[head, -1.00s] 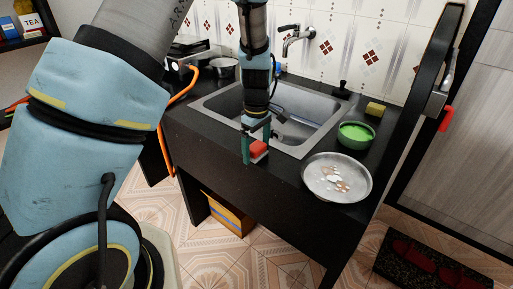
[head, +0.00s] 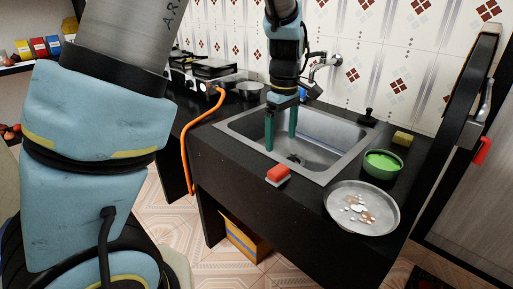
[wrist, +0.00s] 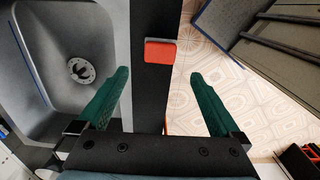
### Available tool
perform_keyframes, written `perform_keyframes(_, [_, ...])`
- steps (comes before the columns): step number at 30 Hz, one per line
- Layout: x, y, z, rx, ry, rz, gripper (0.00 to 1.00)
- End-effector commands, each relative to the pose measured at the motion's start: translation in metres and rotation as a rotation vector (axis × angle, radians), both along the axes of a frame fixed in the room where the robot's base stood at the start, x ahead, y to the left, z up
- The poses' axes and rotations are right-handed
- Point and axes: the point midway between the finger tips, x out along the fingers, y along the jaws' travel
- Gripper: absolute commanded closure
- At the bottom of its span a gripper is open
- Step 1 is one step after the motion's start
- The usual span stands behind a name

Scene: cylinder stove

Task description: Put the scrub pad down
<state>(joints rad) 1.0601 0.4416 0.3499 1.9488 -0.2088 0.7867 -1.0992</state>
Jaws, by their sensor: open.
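The scrub pad (head: 278,174), red on top with a pale layer beneath, lies on the black counter at its front edge, just in front of the sink (head: 335,165). In the wrist view the scrub pad (wrist: 160,51) lies on the dark counter strip between sink and floor, beyond my fingertips.
A metal plate (head: 335,205) with crumbs stands at the counter's front right. A green bowl (head: 382,165) and a yellow sponge (head: 402,138) are behind it. A faucet (head: 322,62) rises behind the sink. A stove (head: 205,72) and an orange hose (head: 187,150) are at the left.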

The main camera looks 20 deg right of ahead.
Motion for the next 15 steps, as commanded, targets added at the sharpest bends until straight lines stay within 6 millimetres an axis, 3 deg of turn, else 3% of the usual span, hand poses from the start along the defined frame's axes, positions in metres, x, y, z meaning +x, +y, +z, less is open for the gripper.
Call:
perform_keyframes(5, [0.001, 0.004, 0.001, -0.001, 0.0, -0.002, 0.0])
perform_keyframes(8, [0.008, 0.025, 0.002, -0.008, -0.001, -0.022, 0.0])
perform_keyframes(11, [0.016, 0.067, 0.003, -0.021, -0.006, -0.077, 0.0])
perform_keyframes(15, [0.019, 0.142, 0.004, -0.038, -0.033, -0.198, 0.0])
